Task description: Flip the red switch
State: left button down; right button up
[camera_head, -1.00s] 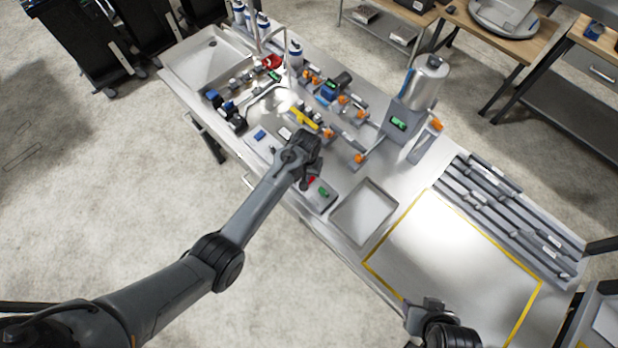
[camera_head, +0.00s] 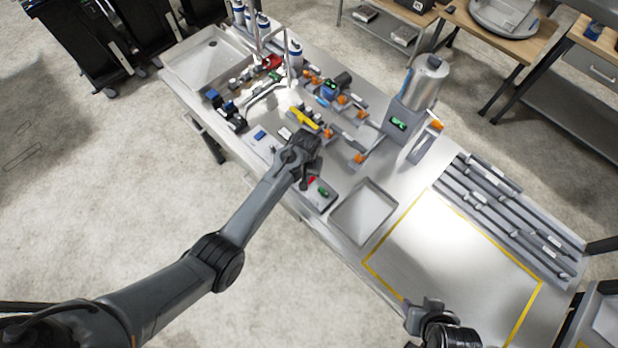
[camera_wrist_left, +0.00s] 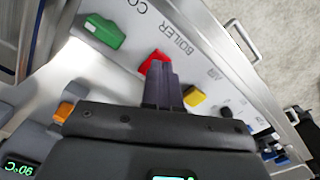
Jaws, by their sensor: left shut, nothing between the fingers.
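The red switch (camera_wrist_left: 153,61) is on the light panel beside the BOILER lettering in the left wrist view. Only part of it shows past my fingers. In the head view it is a small red patch (camera_head: 311,180) beside my left gripper (camera_head: 304,184). My left gripper (camera_wrist_left: 160,70) is shut and empty, its fingertips right at the red switch. I cannot tell whether they touch it. A green switch (camera_wrist_left: 103,31) and a yellow switch (camera_wrist_left: 195,96) sit on either side. My right gripper (camera_head: 428,305) is at the table's front edge; its jaws are unclear.
A shallow grey tray (camera_head: 364,212) lies right of the panel. A yellow-outlined area (camera_head: 450,250) of the table is bare. A silver-topped dispenser (camera_head: 425,85) and several orange-tipped fittings stand behind. A metal handle (camera_wrist_left: 243,40) runs along the panel's front side.

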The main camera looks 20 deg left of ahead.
pick_arm(q)
jog(key=shift+f+b, duration=0.35)
jog(key=shift+f, duration=0.15)
dwell(0.4)
jog(key=shift+f, duration=0.4)
jog(key=shift+r, duration=0.1)
notch_tip(320, 180, up, 7)
jog(key=p, duration=0.7)
dwell(0.4)
dwell(0.3)
